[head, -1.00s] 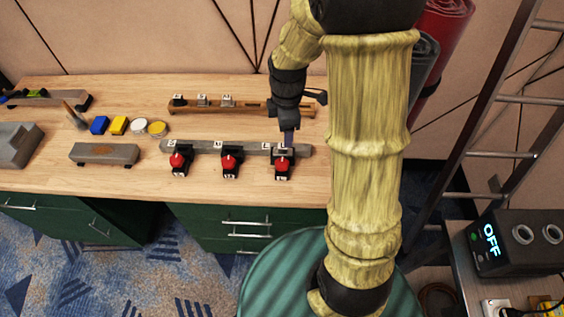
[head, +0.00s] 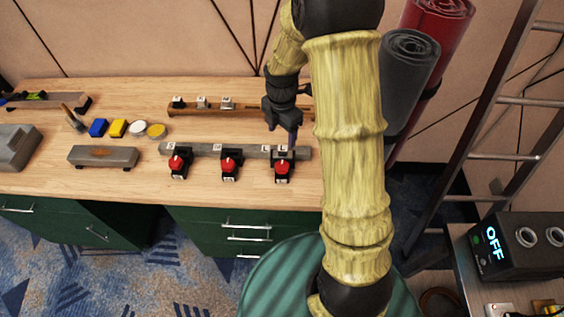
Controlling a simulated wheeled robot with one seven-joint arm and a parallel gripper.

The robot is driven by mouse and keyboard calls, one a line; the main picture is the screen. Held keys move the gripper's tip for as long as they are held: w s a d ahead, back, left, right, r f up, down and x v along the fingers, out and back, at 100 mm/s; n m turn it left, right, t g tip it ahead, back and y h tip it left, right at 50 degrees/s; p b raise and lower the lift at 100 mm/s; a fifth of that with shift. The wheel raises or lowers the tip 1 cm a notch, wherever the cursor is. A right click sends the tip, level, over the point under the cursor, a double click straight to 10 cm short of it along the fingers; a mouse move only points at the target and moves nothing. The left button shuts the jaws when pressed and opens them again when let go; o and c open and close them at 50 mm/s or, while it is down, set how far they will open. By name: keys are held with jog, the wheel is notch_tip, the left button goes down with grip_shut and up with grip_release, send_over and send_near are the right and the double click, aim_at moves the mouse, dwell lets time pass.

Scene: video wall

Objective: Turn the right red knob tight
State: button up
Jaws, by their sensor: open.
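Three red knobs on black mounts stand in a row along a grey bar (head: 203,151) on the wooden bench. The right red knob (head: 281,167) is on the right end of the row, beside the middle knob (head: 229,164) and the left knob (head: 177,162). My gripper (head: 293,143) points down just behind and slightly right of the right knob, near the bar's right end. It looks apart from the knob, with nothing visible between its fingers. The fingertips are small, and the exact gap to the bar is unclear.
A wooden rail (head: 240,109) with several small labelled blocks lies behind the knobs. A grey block (head: 103,156) and colored pieces sit to the left. Rolled mats (head: 409,80) and a ladder (head: 505,100) stand right of the bench. Bare wood lies in front of the knobs.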

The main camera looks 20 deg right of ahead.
aim_at(282, 165)
notch_tip(282, 165, down, 16)
jog(key=shift+r+p, duration=0.2)
jog(key=shift+p, duration=1)
jog(key=shift+c, duration=0.2)
jog(key=c, duration=0.9)
